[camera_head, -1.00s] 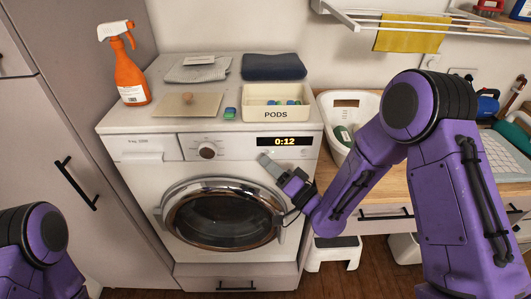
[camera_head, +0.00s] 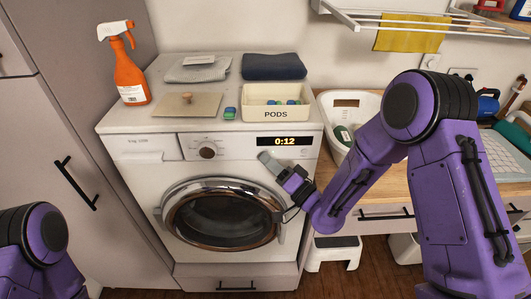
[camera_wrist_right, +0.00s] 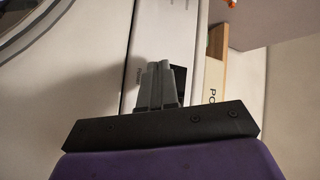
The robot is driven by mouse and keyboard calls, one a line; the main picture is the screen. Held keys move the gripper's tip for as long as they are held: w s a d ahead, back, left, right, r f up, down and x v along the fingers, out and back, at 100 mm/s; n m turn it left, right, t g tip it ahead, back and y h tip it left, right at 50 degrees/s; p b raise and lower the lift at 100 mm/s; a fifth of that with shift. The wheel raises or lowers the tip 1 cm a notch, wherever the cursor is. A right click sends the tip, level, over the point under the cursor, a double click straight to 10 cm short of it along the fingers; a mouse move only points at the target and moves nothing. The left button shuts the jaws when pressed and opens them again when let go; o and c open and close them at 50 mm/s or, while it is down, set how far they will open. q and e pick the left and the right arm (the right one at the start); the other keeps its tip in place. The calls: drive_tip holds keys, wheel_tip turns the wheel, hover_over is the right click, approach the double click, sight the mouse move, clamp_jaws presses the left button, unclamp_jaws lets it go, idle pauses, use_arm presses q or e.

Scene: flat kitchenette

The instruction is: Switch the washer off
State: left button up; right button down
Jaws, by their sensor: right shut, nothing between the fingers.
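The white washer (camera_head: 150,205) stands in the middle of the head view. Its round door (camera_head: 222,215) is closed. A dial (camera_head: 207,152) sits on its front panel, and the lit display (camera_head: 285,141) reads 0:12. My right gripper (camera_head: 264,157) is shut and empty, just below the display at the front panel. In the right wrist view its fingers (camera_wrist_right: 157,70) are together over the panel and cover part of it; I cannot tell whether they touch it. A button under the fingertips cannot be made out. Of my left arm only a link shows; its gripper is out of view.
On the washer top are an orange spray bottle (camera_head: 129,68), a PODS box (camera_head: 276,114), a board (camera_head: 170,105), a green pod (camera_head: 230,113) and folded cloths (camera_head: 274,67). A white basket (camera_head: 338,108) stands on the counter to the right. A step stool (camera_head: 333,254) is below.

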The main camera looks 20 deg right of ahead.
drive_tip(key=shift+w, duration=0.15)
idle(0.4)
drive_tip(key=shift+s+a, duration=0.15)
drive_tip(key=shift+s, duration=0.45)
drive_tip(key=s+a+b, duration=0.1)
drive_tip(key=s+b, duration=0.2)
drive_tip(key=s, duration=0.2)
drive_tip(key=shift+s+a, duration=0.3)
drive_tip(key=shift+s, duration=0.1)
